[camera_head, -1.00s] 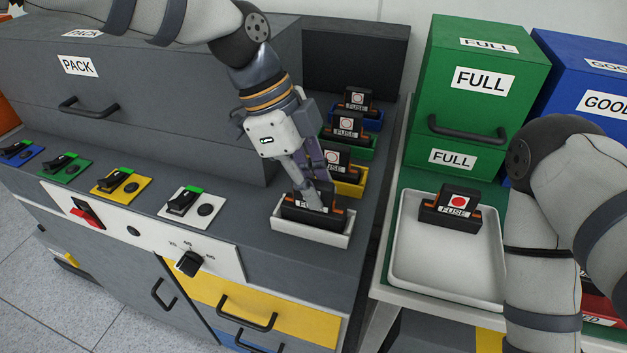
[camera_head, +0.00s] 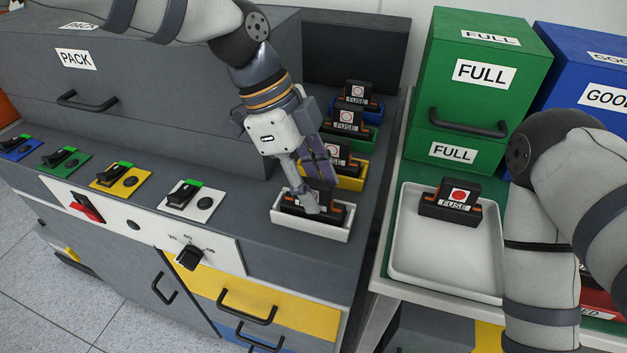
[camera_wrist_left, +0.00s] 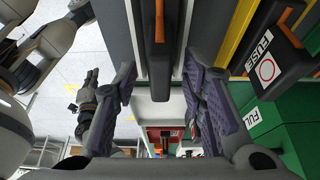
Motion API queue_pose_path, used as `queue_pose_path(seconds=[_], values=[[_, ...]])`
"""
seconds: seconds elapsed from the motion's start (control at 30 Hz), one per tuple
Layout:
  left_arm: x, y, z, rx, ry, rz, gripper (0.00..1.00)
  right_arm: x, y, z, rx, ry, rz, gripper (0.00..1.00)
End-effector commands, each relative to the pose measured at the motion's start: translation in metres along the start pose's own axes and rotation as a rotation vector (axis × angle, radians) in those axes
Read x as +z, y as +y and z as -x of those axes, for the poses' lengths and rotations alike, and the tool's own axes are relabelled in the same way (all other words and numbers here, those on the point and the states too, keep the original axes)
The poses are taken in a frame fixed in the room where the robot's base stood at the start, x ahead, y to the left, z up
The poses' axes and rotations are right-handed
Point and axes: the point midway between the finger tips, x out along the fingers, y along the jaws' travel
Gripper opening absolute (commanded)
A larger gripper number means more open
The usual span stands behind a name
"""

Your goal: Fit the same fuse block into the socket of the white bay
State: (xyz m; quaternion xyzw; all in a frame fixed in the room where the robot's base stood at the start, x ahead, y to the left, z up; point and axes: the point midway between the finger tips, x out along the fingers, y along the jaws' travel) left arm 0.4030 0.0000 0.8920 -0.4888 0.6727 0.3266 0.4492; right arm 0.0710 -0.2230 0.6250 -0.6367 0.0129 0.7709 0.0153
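A black fuse block (camera_head: 322,190) with orange side parts stands in the white bay (camera_head: 296,229), mostly hidden behind my left gripper. How deep it sits in the socket I cannot tell. My left gripper (camera_head: 308,198) is low over the block with its fingers on either side. In the left wrist view the black block (camera_wrist_left: 158,65) lies between the two fingers (camera_wrist_left: 160,88), with a gap visible on both sides, so the gripper is open. My right arm shows at the right of the head view, its gripper outside that picture. A small dark gripper-like shape (camera_wrist_left: 87,98) in the left wrist view may be it.
Yellow (camera_head: 349,182), green (camera_head: 366,139) and blue (camera_head: 373,112) bays behind hold fuse blocks. Another fuse block (camera_head: 450,204) stands in the white tray (camera_head: 440,264) at right. Switches sit on the panel to the left, the white one (camera_head: 190,201) nearest. A green FULL box (camera_head: 480,110) stands behind the tray.

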Motion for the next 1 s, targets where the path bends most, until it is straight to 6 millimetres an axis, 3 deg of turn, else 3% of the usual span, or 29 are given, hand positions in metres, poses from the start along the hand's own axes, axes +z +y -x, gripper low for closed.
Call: queue_pose_path(seconds=[0.17, 0.4, 0.6, 1.0], values=[[0.0, -0.001, 0.016, -0.003, 0.001, 0.001, 0.38, 0.0, 0.0, 0.0, 0.0, 0.0, 0.0, 0.0], [0.0, -0.001, 0.081, -0.006, 0.001, 0.0, 0.38, 0.0, 0.0, 0.0, 0.0, 0.0, 0.0, 0.0], [0.0, -0.001, 0.115, -0.002, -0.001, 0.0, 0.38, 0.0, 0.0, 0.0, 0.0, 0.0, 0.0, 0.0], [0.0, 0.0, 0.12, 0.001, 0.0, 0.0, 0.38, 0.0, 0.0, 0.0, 0.0, 0.0, 0.0, 0.0]])
